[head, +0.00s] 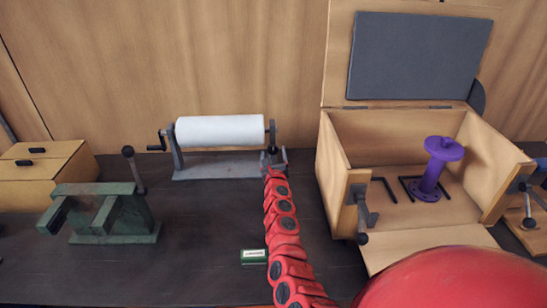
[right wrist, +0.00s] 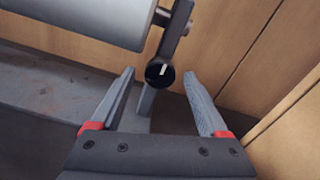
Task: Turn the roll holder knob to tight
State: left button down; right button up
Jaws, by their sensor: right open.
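The roll holder (head: 215,170) stands at the back of the dark bench with a white roll (head: 220,130) across it. Its knob (right wrist: 160,73) is black and round with a white mark, at the lower end of the grey arm on the roll's right end. My right gripper (head: 273,157) is at the holder's right end; in the right wrist view the gripper (right wrist: 158,85) has its two fingers apart, one on each side of the knob. I cannot tell whether either finger touches it. My left gripper is not in view.
Right of the holder stands an open wooden box (head: 400,150) with a purple flanged spool (head: 432,170) inside. A green vise-like fixture (head: 105,215) and a wooden drawer box (head: 45,175) stand left. A small green-and-white box (head: 253,256) lies near my right arm.

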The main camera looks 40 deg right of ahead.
grip_shut()
dwell(0.5)
jog(key=shift+n, duration=0.4)
jog(key=n+p, duration=0.1)
jog(key=n, duration=0.2)
jog(key=shift+r+n+p, duration=0.1)
jog(key=shift+n+p, duration=0.2)
jog(key=n+p, duration=0.2)
jog(key=n, duration=0.3)
jog(key=n+p, duration=0.1)
jog(key=n, duration=0.3)
jog(key=shift+n, duration=0.4)
jog(key=shift+n+p, duration=1)
jog(key=shift+n, duration=0.9)
